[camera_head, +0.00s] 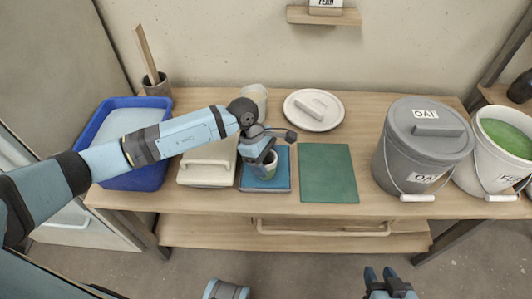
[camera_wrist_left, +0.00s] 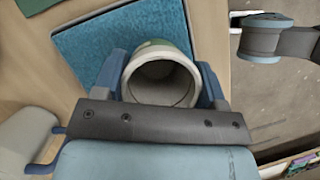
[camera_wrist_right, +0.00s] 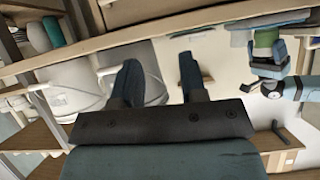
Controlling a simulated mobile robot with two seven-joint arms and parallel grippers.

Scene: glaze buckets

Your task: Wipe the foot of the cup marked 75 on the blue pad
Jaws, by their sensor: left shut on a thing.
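My left gripper (camera_head: 266,158) is shut on a pale cup (camera_head: 268,172) with green on its lower part, at the blue pad (camera_head: 248,184). In the left wrist view the cup (camera_wrist_left: 161,78) sits between the two fingers, its open mouth facing the camera, with the blue pad (camera_wrist_left: 95,45) behind it. I cannot tell whether its foot touches the pad. No number is readable on it. My right gripper (camera_head: 388,282) is open and empty in front of the table; its fingers stand apart in the right wrist view (camera_wrist_right: 160,80).
A green mat (camera_head: 327,172) lies right of the pad, a cream box (camera_head: 206,170) left. A blue tub (camera_head: 130,180) is at left; a grey lidded bucket (camera_head: 415,155) and white bucket (camera_head: 480,175) at right.

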